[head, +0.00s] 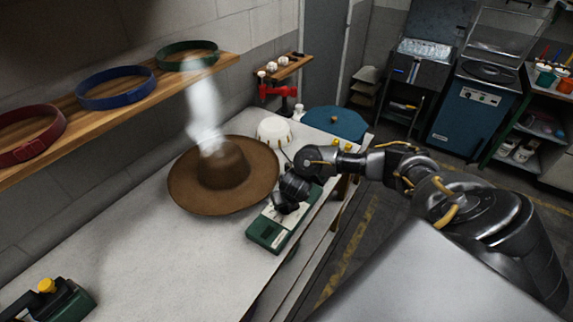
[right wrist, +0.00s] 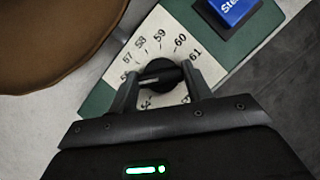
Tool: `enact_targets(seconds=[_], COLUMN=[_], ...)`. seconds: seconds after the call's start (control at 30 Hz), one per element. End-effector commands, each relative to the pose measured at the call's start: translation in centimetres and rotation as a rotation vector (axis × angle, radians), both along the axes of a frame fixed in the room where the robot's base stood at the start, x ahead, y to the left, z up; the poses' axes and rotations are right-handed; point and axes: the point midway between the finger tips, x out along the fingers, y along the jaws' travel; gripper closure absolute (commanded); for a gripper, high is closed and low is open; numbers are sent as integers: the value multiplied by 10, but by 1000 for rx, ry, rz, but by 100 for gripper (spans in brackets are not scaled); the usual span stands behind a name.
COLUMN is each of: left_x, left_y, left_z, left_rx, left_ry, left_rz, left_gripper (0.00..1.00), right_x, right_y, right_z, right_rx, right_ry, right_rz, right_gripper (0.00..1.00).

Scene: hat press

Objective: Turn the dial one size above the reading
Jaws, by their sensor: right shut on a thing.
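The black dial knob (right wrist: 160,75) sits on a cream scale plate (right wrist: 208,64) with printed sizes; 57, 58, 59, 60 and 61 are legible. The knob is between my right gripper's two fingers (right wrist: 158,82), which are shut on it. I cannot tell which size the knob points at. In the head view my right gripper (head: 289,198) is over the green control box (head: 268,236), and it hides the dial. A brown wide-brimmed hat (head: 222,170) lies just left of the box, with white steam above its crown.
A blue button (right wrist: 228,10) is on the box beyond the dial. Red, blue (head: 115,88) and green bands lie on the wall shelf. The grey bench (head: 150,255) is clear in front of the hat.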

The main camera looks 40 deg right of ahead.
Motion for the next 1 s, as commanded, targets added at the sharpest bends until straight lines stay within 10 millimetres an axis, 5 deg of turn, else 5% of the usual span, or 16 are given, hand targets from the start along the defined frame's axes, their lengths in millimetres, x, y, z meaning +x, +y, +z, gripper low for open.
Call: enact_targets(seconds=[0.3, 0.93, 0.97, 1.0], left_x=[0, 0, 0, 0], left_y=[0, 0, 0, 0], left_z=[19, 22, 22, 22], left_rx=[0, 0, 0, 0], left_ry=[0, 0, 0, 0], left_rz=[0, 0, 0, 0], left_gripper=[66, 66, 66, 66], right_x=[2, 2, 2, 2], right_y=[0, 0, 0, 0], right_z=[3, 1, 1, 1], right_rx=[0, 0, 0, 0], right_ry=[-2, -4, -4, -4], right_rz=[-152, -197, -197, -197], right_gripper=[74, 74, 48, 43])
